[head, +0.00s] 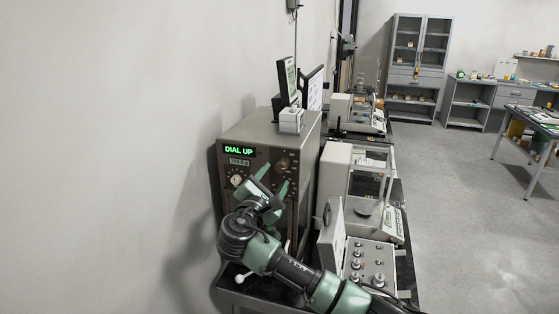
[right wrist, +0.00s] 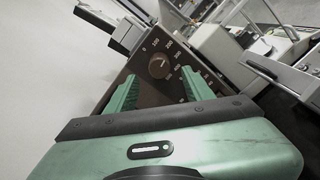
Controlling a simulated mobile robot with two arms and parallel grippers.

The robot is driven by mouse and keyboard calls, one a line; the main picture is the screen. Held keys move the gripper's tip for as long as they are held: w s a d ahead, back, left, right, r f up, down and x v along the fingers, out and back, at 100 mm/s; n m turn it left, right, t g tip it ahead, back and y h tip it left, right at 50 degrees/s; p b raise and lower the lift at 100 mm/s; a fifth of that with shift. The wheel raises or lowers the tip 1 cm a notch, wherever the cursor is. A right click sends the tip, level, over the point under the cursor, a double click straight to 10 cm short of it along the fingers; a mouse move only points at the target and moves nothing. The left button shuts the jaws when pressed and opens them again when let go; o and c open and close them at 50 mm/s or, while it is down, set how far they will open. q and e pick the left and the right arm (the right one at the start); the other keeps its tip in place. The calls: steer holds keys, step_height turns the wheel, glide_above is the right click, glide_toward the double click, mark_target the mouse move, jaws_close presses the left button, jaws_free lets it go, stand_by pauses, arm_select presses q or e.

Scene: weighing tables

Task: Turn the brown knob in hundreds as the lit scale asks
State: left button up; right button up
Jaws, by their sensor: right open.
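The lit scale (head: 261,133) is a grey box with a dark brown front, standing against the wall. Its green display (head: 239,149) reads "DIAL UP". A small counter window sits under the display. The brown knob (head: 282,163) is at the upper right of the front. In the right wrist view the knob (right wrist: 158,67) is ringed by numbers in hundreds, beyond and between my fingers. A paler knob (head: 237,181) sits at lower left. My right gripper (head: 272,181) is open in front of the panel, its fingers (right wrist: 160,90) apart and not touching the brown knob. My left gripper is out of view.
An open box of metal weights (head: 368,262) and a glass-sided balance (head: 336,168) stand to the right of the scale. Another balance (head: 342,110) is behind. A small white box (head: 291,120) sits on top of the scale.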

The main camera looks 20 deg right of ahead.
mark_target(280, 169)
steer(key=p+x, duration=0.1)
steer(key=x, duration=0.3)
steer(key=shift+w+d+r, duration=0.2)
steer(key=shift+w+d+f+p, duration=0.15)
steer(key=shift+w+d+p, duration=0.3)
steer(key=shift+w, duration=0.2)
jaws_close()
